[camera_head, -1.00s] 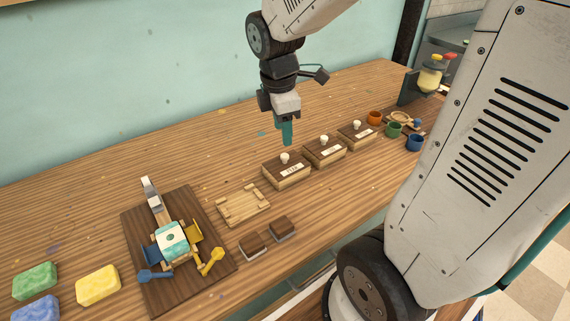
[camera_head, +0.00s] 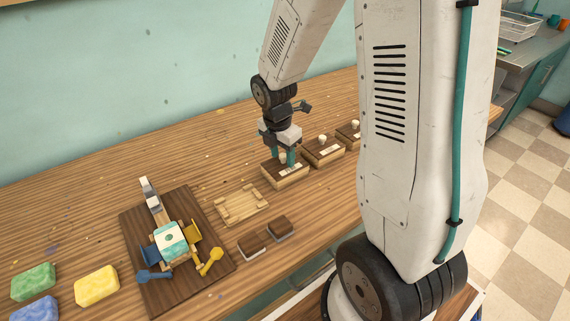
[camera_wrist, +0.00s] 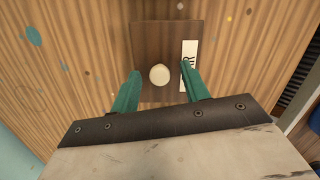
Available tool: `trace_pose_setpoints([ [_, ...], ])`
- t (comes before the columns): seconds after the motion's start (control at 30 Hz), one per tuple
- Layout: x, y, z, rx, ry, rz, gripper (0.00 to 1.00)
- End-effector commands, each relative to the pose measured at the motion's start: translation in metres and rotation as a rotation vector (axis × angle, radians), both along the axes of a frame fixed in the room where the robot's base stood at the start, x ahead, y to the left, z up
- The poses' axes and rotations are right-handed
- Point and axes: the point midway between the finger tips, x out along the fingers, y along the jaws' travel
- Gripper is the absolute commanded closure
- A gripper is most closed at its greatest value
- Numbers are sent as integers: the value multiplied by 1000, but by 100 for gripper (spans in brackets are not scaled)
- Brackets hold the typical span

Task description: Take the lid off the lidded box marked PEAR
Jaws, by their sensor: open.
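Three lidded boxes with dark brown lids and pale round knobs stand in a row. My gripper (camera_head: 283,157) is at the nearest, leftmost box (camera_head: 288,182), fingers pointing down and open. In the wrist view its two teal fingers (camera_wrist: 160,71) lie on either side of the knob (camera_wrist: 159,75), with a gap on both sides. The lid (camera_wrist: 150,43) carries a white label (camera_wrist: 189,52), partly hidden by a finger; its full word is not readable. The lid sits on the box. The middle box (camera_head: 324,151) and the far box (camera_head: 349,132) are also lidded.
A wooden tray (camera_head: 243,204) lies left of the boxes, with two small brown-topped blocks (camera_head: 251,243) in front. A dark board (camera_head: 190,280) with a scale-like device and scoops is further left. Sponges (camera_head: 96,285) lie at the left. My arm hides the table's right part.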

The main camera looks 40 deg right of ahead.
Motion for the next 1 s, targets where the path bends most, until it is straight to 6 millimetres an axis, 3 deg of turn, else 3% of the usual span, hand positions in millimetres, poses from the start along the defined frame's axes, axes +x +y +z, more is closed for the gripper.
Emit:
trace_pose_setpoints([
  [0.23,0,0,-2,0,-1,-1,54],
  [0.4,0,0,-2,0,-1,-1,100],
  [0.77,0,0,0,-1,-1,-1,100],
  [1.0,1,3,13,0,-3,4,100],
])
